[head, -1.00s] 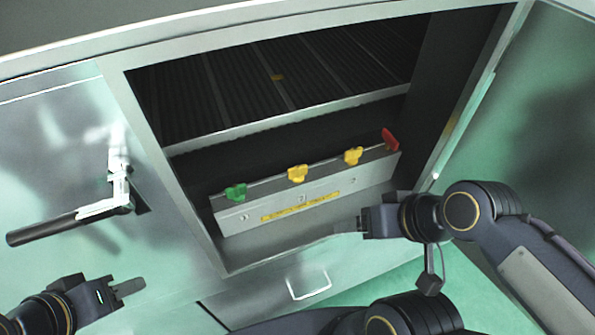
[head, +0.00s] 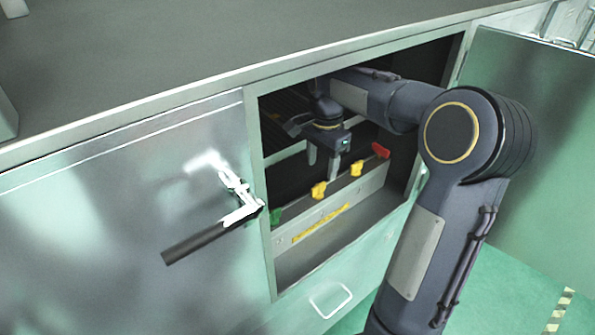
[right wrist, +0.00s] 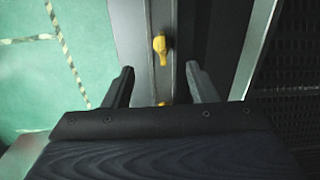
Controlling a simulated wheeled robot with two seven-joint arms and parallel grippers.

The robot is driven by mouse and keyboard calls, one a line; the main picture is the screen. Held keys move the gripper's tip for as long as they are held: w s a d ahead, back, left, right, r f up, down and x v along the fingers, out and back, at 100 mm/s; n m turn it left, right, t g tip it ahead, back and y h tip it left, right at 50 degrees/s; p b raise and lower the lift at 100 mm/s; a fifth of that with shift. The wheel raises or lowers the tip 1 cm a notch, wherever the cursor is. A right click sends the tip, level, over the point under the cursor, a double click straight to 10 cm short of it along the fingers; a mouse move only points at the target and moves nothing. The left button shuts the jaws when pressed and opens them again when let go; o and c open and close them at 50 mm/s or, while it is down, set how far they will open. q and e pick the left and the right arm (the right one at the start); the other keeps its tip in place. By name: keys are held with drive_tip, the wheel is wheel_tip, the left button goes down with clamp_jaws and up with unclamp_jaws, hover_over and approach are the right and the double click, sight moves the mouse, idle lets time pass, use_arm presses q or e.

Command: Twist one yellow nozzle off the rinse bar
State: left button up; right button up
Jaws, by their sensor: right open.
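The rinse bar (head: 345,205) is a pale metal bar with a yellow label, inside the open cabinet. Along its top edge stand a green nozzle (head: 275,215), two yellow nozzles, the nearer (head: 319,190) and the farther (head: 357,168), and a red piece (head: 381,150) at the far end. My right gripper (head: 322,170) points down above the bar, open and empty, close to the nearer yellow nozzle. In the right wrist view, the fingers (right wrist: 161,78) spread either side of the bar; one yellow nozzle (right wrist: 161,48) shows beyond the fingertips, another (right wrist: 163,103) is partly hidden by the gripper body.
The cabinet's frame (head: 268,235) surrounds the opening closely. A door with a black-handled latch (head: 212,240) is at left; an open door (head: 530,150) stands at right. A dark ribbed rack lies behind the bar (right wrist: 285,125).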

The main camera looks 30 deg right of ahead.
sight(318, 185)
drive_tip(key=shift+w+f, duration=0.2)
drive_tip(key=shift+w, duration=0.05)
drive_tip(key=shift+a+f, duration=0.15)
drive_tip(key=shift+f, duration=0.1)
use_arm(q)
drive_tip(key=shift+a+r, duration=0.2)
drive_tip(key=shift+a, duration=0.1)
use_arm(e)
wheel_tip(318, 185, down, 7)
drive_tip(key=shift+f, duration=0.15)
drive_tip(key=c, duration=1.1)
drive_tip(key=shift+o, duration=0.2)
drive_tip(key=shift+n+p, duration=0.6)
drive_tip(key=shift+n, duration=0.5)
use_arm(q)
drive_tip(key=shift+r, duration=0.6)
use_arm(e)
drive_tip(key=n, duration=0.3)
drive_tip(key=shift+n, duration=0.4)
